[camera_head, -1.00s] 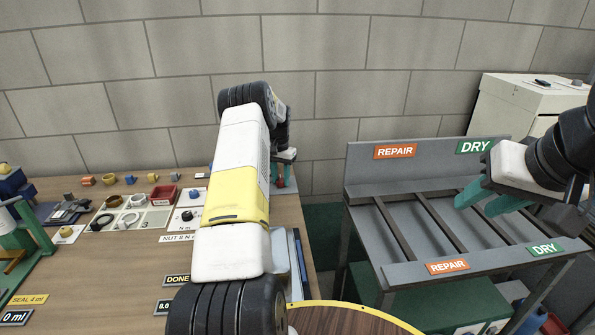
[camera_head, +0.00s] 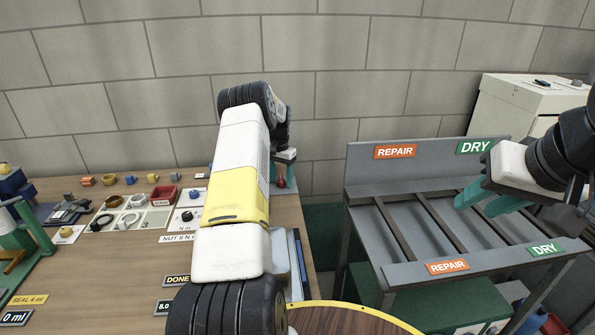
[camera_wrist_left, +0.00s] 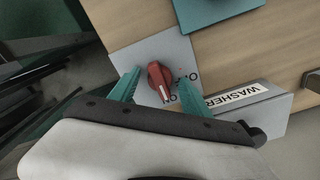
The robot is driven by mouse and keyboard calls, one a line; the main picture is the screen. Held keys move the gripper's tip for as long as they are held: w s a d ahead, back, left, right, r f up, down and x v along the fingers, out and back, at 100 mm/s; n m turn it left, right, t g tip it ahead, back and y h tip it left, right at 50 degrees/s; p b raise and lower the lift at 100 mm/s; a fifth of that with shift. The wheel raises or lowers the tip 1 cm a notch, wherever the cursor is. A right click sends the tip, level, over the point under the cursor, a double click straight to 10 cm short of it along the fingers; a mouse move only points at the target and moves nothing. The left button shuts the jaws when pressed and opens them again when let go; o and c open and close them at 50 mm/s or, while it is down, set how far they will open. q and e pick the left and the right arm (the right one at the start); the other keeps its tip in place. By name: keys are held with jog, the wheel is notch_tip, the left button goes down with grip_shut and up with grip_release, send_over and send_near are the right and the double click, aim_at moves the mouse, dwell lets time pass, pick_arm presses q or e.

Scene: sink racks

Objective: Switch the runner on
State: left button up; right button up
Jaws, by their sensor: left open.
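A red rotary knob (camera_wrist_left: 159,76) with a white pointer line sits on a grey plate (camera_wrist_left: 165,49) at the table edge. Upside-down lettering, partly hidden, includes ON beside it; the pointer line lies toward the lower part of the knob in the left wrist view. My left gripper (camera_wrist_left: 159,80) is open, its teal fingers on either side of the knob; contact cannot be told. In the head view the knob (camera_head: 281,183) shows small below my left gripper (camera_head: 285,160). My right gripper (camera_head: 490,198) is over the rack at right, its teal fingers apart and empty.
A WASHER label (camera_wrist_left: 236,96) lies beside the knob plate. The wooden table (camera_head: 110,253) holds rings, nuts and trays at left. A grey rack (camera_head: 400,275) labelled REPAIR and DRY stands at right, across a gap.

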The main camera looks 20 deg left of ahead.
aim_at(281, 179)
pick_arm(q)
notch_tip(281, 179, up, 8)
jog(key=shift+f, duration=0.1)
dwell(0.4)
dwell(0.4)
